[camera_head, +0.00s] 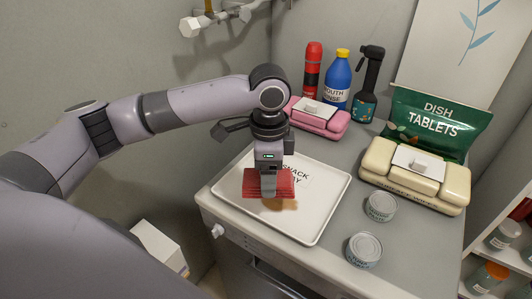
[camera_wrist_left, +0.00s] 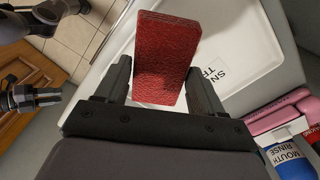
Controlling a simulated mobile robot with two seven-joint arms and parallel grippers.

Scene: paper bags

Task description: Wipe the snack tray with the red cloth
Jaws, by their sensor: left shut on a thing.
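The white snack tray (camera_head: 322,205) lies on the grey counter, its printed label partly hidden. A brown stain (camera_head: 283,205) shows on it at the near edge of the cloth. My left gripper (camera_head: 268,190) points down over the tray and is shut on the red cloth (camera_head: 250,184). In the left wrist view the folded red cloth (camera_wrist_left: 166,55) stands between the two fingers (camera_wrist_left: 158,88), with the tray (camera_wrist_left: 245,62) behind it. I cannot tell if the cloth touches the tray.
Two cans (camera_head: 380,207) (camera_head: 364,250) stand right of the tray. A cream wipes pack (camera_head: 440,190), a pink pack (camera_head: 322,118), a green dish tablets bag (camera_head: 436,122), a blue mouth rinse bottle (camera_head: 337,80), a red can (camera_head: 312,68) and a dark spray bottle (camera_head: 368,85) stand behind.

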